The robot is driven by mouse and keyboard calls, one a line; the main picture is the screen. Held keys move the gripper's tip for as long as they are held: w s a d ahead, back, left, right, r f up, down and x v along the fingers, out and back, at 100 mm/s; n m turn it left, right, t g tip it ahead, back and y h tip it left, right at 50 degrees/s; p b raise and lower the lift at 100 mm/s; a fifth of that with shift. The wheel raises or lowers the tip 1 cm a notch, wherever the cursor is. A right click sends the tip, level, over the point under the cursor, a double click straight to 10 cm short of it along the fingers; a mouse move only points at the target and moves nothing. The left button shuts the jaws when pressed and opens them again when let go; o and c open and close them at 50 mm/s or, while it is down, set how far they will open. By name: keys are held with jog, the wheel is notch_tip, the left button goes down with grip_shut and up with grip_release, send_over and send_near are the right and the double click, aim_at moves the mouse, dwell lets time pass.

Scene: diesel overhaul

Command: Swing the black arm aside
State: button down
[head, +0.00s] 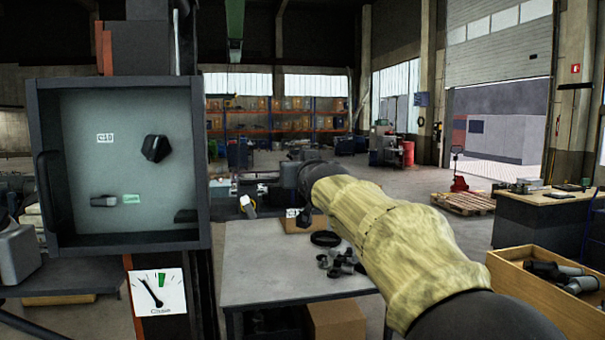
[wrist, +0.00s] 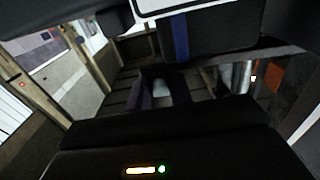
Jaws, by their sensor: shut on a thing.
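My arm with a yellow sleeve reaches in from the lower right in the head view. My gripper (head: 283,181) is at its far end, right of the grey cabinet. A thin dark bar (head: 240,184), apparently the black arm, runs sideways between the cabinet's right side and my gripper. My gripper is shut on it, though the contact is small and partly hidden. In the wrist view the gripper (wrist: 162,92) is dark, with a pale rounded piece between the fingers; the black arm is hard to make out there.
The open-fronted cabinet (head: 203,215) holds a black knob (head: 156,148) and has a dark handle at its left. A gauge (head: 158,293) sits below. A grey table (head: 265,279) with small black parts stands under my arm. A wooden bin (head: 535,299) is at right.

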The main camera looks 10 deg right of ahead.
jog(key=shift+w, duration=0.25)
jog(key=c, duration=1.3)
grip_release()
jog(key=shift+w, duration=0.3)
jog(key=shift+d, duration=0.2)
jog(key=shift+s, duration=0.25)
jog(key=shift+s+a+f+b, duration=0.15)
jog(key=shift+s+b, duration=0.15)
jog(key=shift+s, duration=0.2)
jog(key=s+b, duration=0.9)
jog(key=s, duration=0.7)
jog(key=shift+w, duration=0.1)
